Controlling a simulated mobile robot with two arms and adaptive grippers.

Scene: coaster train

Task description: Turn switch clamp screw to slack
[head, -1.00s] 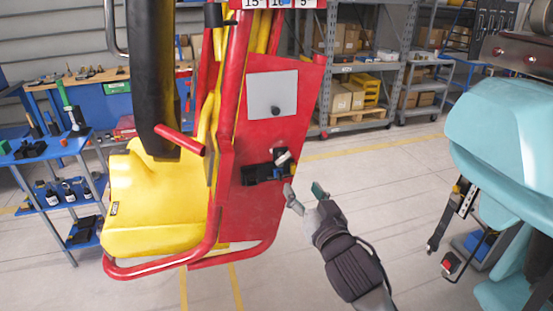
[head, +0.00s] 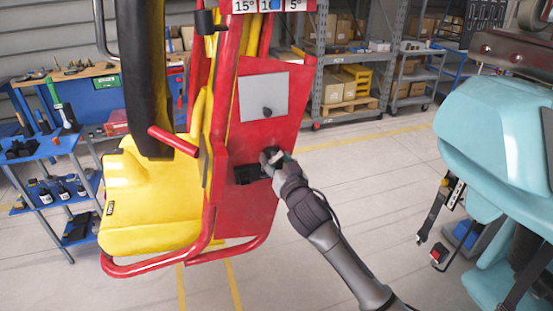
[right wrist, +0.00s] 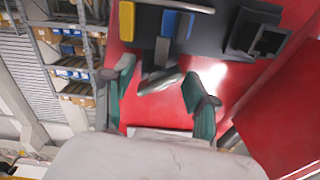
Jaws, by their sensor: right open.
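The red panel (head: 262,100) of the yellow and red coaster seat carries a black switch bracket (head: 248,173) on its lower half. My right gripper (head: 275,158) is at this bracket and partly hides it. In the right wrist view, my open right gripper (right wrist: 158,74) has its green-padded fingers on either side of a grey metal piece (right wrist: 160,80), which looks like the clamp screw's handle. A clear gap shows by the right finger; contact on the left is hard to tell. Blue (right wrist: 177,24) and yellow (right wrist: 127,20) parts sit just beyond it. My left gripper is not in view.
A grey plate (head: 264,96) with a dark knob is above the bracket. A red tube frame (head: 200,240) runs along the panel's left and bottom. A teal seat (head: 500,150) hangs at the right. A blue tool cart (head: 50,150) stands left. The floor between the seats is open.

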